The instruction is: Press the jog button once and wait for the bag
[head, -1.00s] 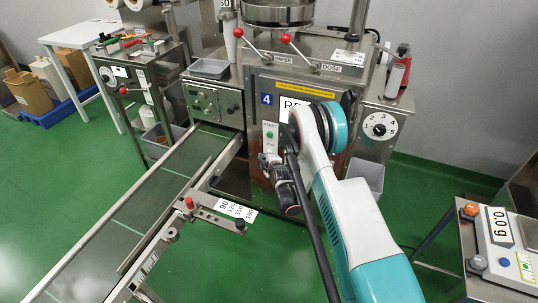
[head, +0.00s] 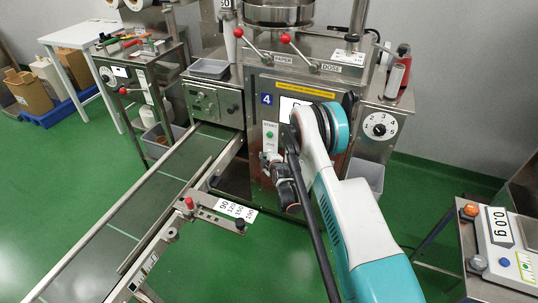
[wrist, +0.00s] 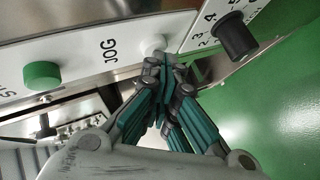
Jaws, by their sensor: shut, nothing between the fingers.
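The jog button (wrist: 153,44) is a pale round button just right of the JOG label on the white panel in the wrist view. My gripper (wrist: 165,66) is shut and empty, with its fingertips right at the button and partly covering it. I cannot tell whether they touch or press it. In the head view my gripper (head: 268,164) is in front of the lower panel of the steel packing machine (head: 312,75), and the jog button is hidden there. The belt (head: 140,205) runs down to the left, and no bag shows on it.
A green START button (wrist: 42,75) is left of the jog button, and a black knob (wrist: 236,38) is to its right. A numbered dial (head: 380,125) is on the machine's right side. A scale (head: 500,240) stands at lower right. Green floor is free between.

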